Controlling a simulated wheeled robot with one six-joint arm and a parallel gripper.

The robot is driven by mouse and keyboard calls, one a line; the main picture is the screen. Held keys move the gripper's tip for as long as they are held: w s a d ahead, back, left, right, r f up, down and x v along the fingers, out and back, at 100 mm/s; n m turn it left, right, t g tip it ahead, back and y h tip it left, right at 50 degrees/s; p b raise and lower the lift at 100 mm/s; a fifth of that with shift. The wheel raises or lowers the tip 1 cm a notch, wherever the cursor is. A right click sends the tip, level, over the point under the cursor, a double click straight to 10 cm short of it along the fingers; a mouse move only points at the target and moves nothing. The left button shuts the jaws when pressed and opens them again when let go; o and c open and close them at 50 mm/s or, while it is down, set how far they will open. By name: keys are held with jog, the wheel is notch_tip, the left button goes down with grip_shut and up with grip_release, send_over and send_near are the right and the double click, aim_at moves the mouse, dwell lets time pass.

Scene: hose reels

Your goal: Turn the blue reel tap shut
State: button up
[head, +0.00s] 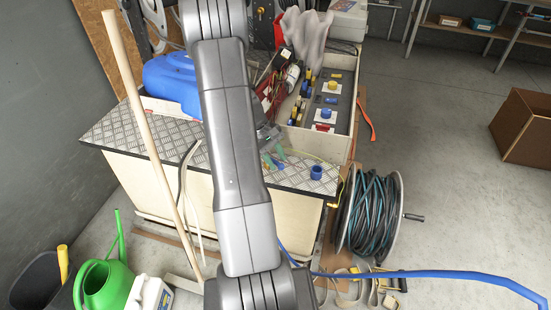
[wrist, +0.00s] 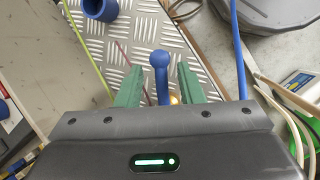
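A blue handle with a rounded end (wrist: 159,75), which looks like the tap lever, stands between my gripper's two green fingers in the wrist view. My gripper (wrist: 159,86) is open, with a narrow gap visible on each side of the handle. The tap's body is hidden below by my gripper housing. In the head view my gripper (head: 272,160) is partly hidden behind my arm, over the patterned metal bench top (head: 290,178). The handle cannot be made out there. I cannot tell which reel the handle belongs to.
A short blue cylinder (head: 316,173) stands on the bench top near its right corner. A wooden pole (head: 150,140) leans across the left side. A reel of dark hose (head: 368,215) stands on the floor at right. A blue hose (head: 430,275) runs along the floor.

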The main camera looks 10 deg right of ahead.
aim_at(275, 163)
notch_tip(275, 163, up, 10)
dwell(0.7)
